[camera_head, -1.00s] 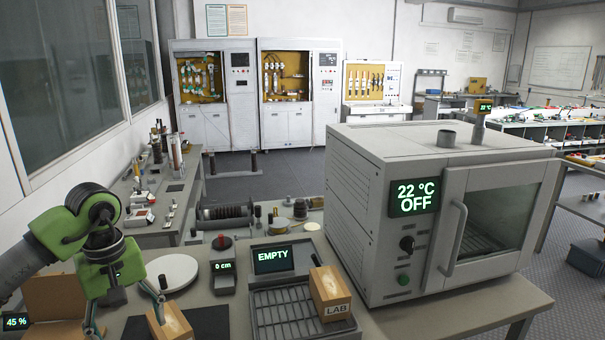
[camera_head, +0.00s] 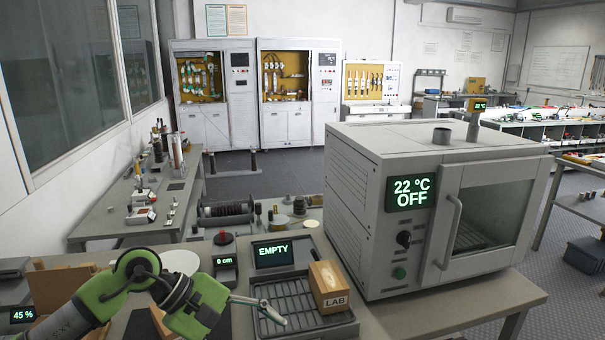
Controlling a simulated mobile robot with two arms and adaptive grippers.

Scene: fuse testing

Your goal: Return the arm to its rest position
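My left arm comes in from the lower left with green joints. Its gripper (camera_head: 272,312) points right over the slatted tray (camera_head: 300,331), left of a cardboard box marked LAB (camera_head: 329,287). I see no object in the fingers, but they are seen edge-on and I cannot tell how far apart they are. The LAB box sits on the tray's right side, with a visible gap to the fingertips. A second small box (camera_head: 158,322) is mostly hidden behind my arm. My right gripper is not in view.
A grey oven (camera_head: 350,205) reading 22 °C OFF stands shut on the right of the bench. Behind the tray is a display (camera_head: 272,254) reading EMPTY; left of it is a small 0 cm readout (camera_head: 224,262). A white disc (camera_head: 180,262) lies partly behind my arm.

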